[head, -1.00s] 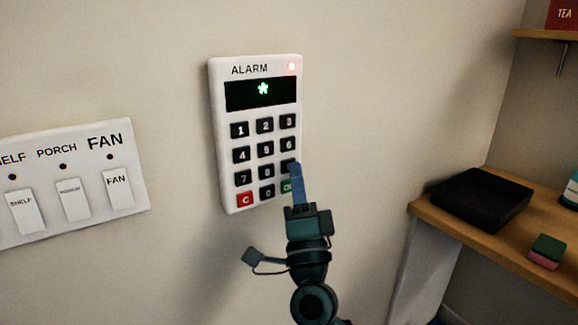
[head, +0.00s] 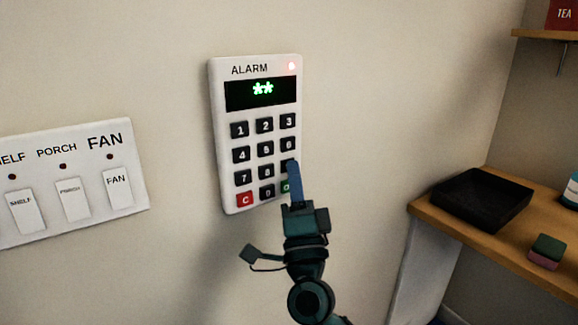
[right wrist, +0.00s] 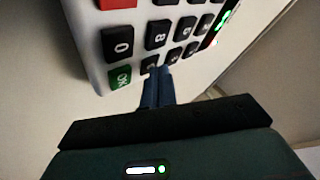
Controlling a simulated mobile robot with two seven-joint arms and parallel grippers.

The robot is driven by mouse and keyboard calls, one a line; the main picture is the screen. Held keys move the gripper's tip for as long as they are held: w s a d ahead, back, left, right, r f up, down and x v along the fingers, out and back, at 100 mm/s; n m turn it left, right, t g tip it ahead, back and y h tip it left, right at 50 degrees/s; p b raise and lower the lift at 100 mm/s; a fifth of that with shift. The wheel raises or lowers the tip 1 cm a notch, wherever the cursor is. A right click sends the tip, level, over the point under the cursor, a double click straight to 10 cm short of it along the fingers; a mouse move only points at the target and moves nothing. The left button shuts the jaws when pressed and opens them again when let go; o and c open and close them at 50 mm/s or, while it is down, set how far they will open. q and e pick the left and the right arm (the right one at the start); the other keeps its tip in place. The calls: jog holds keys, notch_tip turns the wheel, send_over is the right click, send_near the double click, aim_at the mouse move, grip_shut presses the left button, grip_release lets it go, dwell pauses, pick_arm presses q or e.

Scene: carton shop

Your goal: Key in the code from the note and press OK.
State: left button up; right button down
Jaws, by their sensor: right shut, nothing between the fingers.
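The white alarm keypad (head: 218,130) is mounted on the wall, with black number keys, a red C key (head: 245,200) and a green OK key (head: 286,186), partly hidden. In the right wrist view the fingertips (right wrist: 160,72) are by the 9 key, beside the OK key (right wrist: 120,78); contact cannot be told. No note shows. My left gripper is not in view.
A switch panel (head: 95,210) with labelled switches is on the wall to the left. At the right, a wooden shelf (head: 470,236) holds a black tray (head: 483,172) and a green and pink block (head: 546,252). The wall between keypad and shelf is clear.

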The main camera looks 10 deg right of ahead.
jog(key=shift+s+d+p, duration=0.2)
jog(key=shift+s+p, duration=0.1)
jog(key=shift+s, duration=0.45)
jog(key=s, duration=0.1)
jog(key=s+d, duration=0.1)
jog(key=s, duration=0.1)
jog(key=s+p, duration=0.1)
jog(key=shift+s+d, duration=0.35)
jog(key=shift+d, duration=0.05)
dwell(2.4)
